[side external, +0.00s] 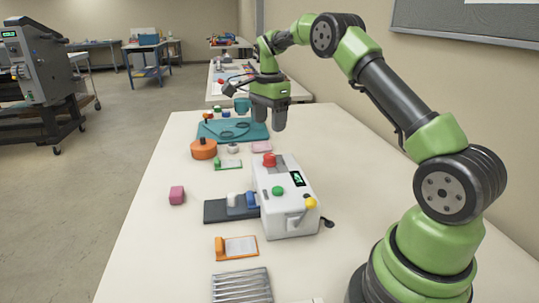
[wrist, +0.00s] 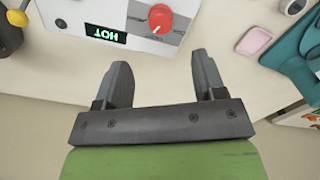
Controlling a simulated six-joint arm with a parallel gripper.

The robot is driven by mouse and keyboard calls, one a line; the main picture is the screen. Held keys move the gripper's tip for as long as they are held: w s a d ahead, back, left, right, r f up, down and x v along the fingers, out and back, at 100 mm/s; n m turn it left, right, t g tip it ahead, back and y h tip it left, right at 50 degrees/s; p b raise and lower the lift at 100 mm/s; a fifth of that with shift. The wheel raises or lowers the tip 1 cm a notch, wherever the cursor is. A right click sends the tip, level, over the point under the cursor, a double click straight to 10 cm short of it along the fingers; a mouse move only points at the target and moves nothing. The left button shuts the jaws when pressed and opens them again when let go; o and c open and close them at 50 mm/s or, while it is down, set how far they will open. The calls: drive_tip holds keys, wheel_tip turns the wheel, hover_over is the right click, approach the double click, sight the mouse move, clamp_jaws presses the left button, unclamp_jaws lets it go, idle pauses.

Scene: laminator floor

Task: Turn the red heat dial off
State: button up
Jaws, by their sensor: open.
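The red heat dial (side external: 269,160) sits on top of a white machine (side external: 291,215) at its far end. It also shows in the wrist view (wrist: 160,18) at the top centre, round, with a pale mark near its rim. Beside it a small display (wrist: 105,33) shows HOT in green, upside down in this view. My gripper (side external: 268,122) hangs above and beyond the machine in the side view, jaws apart and empty. In the wrist view the gripper (wrist: 160,62) has its fingertips below the dial, not touching it.
A green button (side external: 278,191), a yellow knob (side external: 311,203) and a blue block (side external: 252,200) are on or beside the machine. A pink pad (side external: 262,147), an orange round container (side external: 204,149) and a teal mat (side external: 215,137) lie nearby. The table's left front is mostly clear.

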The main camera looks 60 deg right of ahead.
sight(269, 155)
wheel_tip(269, 155, down, 10)
drive_tip(key=shift+f, duration=0.1)
idle(0.4)
drive_tip(key=c, duration=0.9)
